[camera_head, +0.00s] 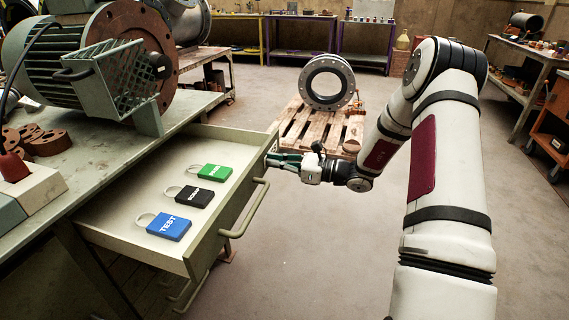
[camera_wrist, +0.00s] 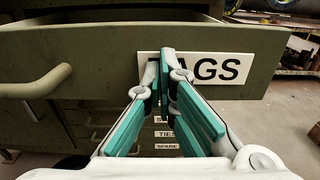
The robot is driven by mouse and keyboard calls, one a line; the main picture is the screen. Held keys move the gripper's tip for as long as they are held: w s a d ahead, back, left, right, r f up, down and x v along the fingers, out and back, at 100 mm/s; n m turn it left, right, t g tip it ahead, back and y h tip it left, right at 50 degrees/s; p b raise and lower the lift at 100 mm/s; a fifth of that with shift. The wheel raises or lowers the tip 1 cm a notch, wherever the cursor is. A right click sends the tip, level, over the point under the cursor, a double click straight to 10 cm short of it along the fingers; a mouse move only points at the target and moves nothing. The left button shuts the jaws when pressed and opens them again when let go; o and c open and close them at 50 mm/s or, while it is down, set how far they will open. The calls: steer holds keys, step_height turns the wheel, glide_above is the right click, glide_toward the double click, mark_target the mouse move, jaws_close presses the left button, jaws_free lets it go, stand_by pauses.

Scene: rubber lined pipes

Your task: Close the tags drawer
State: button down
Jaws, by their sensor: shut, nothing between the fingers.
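The tags drawer (camera_head: 150,236) is pulled open from the bench, with green, black and blue padlock-shaped tags (camera_head: 168,226) lying inside. Its front and bar handle (camera_head: 246,210) face right in the head view. In the wrist view the drawer front (camera_wrist: 100,52) fills the upper part, with the white TAGS label (camera_wrist: 235,68) partly hidden behind my fingers and the handle (camera_wrist: 35,82) at left. My gripper (camera_wrist: 167,55) is shut and empty, its fingertips in front of the label. In the head view my gripper (camera_head: 272,158) is at the drawer front's far end; I cannot tell whether it touches.
A large motor (camera_head: 75,70) and brown parts (camera_head: 40,142) sit on the bench above the drawer. A pallet (camera_head: 312,130) with a flanged pipe (camera_head: 326,82) stands behind my gripper. Floor right of the drawer is clear. Lower labelled drawers (camera_wrist: 165,134) show below.

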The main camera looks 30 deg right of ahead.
mark_target(193, 155)
steer(key=b+x, duration=0.2)
steer(key=x, duration=2.5)
steer(key=shift+w+a+f, duration=0.1)
steer(key=shift+a+f, duration=0.05)
